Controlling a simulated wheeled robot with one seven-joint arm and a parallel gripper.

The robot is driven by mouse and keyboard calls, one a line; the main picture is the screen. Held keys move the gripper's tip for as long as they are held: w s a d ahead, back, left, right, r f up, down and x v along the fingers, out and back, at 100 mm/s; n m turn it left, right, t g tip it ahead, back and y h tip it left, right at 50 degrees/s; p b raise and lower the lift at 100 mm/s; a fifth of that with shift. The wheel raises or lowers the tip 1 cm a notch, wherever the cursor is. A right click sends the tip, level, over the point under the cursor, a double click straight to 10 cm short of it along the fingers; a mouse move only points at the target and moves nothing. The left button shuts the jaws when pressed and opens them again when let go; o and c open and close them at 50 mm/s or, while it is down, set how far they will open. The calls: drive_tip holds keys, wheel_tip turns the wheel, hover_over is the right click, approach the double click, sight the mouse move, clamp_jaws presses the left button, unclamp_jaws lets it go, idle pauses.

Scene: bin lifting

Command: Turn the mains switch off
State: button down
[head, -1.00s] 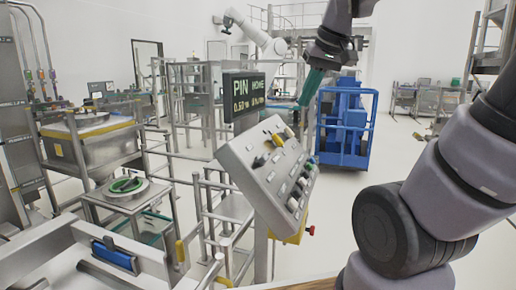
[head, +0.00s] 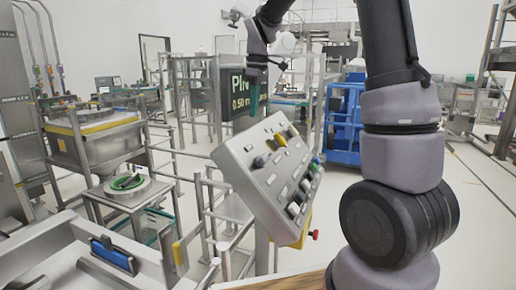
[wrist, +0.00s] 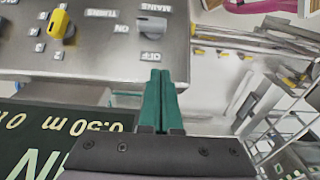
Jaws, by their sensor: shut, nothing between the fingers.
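The mains switch is a grey knob (wrist: 152,27) on the sloped control panel (wrist: 100,62). In the wrist view its labels appear upside down: MAINS above, ON to its left, OFF below. The knob lies roughly crosswise, with one end toward ON. My gripper (wrist: 162,73) has green fingers pressed together with nothing between them. In the wrist view the tips are just below the OFF label, apart from the knob. In the head view my gripper (head: 253,112) hangs above the panel's upper left edge, and the grey knob (head: 262,160) shows below it.
A yellow knob (wrist: 61,24) sits beside the mains switch. Several other knobs and buttons fill the panel. A display (head: 226,95) stands behind the panel, partly covered by my arm. A blue cart (head: 344,125) stands behind, right of the panel. A red button (head: 315,235) is low on the panel's side.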

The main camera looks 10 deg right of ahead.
hover_over(258, 160)
drive_tip(key=w+a, duration=0.2)
drive_tip(key=f, duration=0.9)
drive_tip(key=shift+d+f, duration=0.1)
drive_tip(key=shift+d, duration=0.15)
drive_tip(key=f, duration=0.1)
drive_tip(key=d+f, duration=0.1)
drive_tip(key=s+f, duration=0.1)
drive_tip(key=shift+d, duration=0.3)
drive_tip(key=shift+s+d+f, duration=0.15)
drive_tip(key=shift+d+f, duration=0.1)
drive_tip(key=shift+f, duration=0.15)
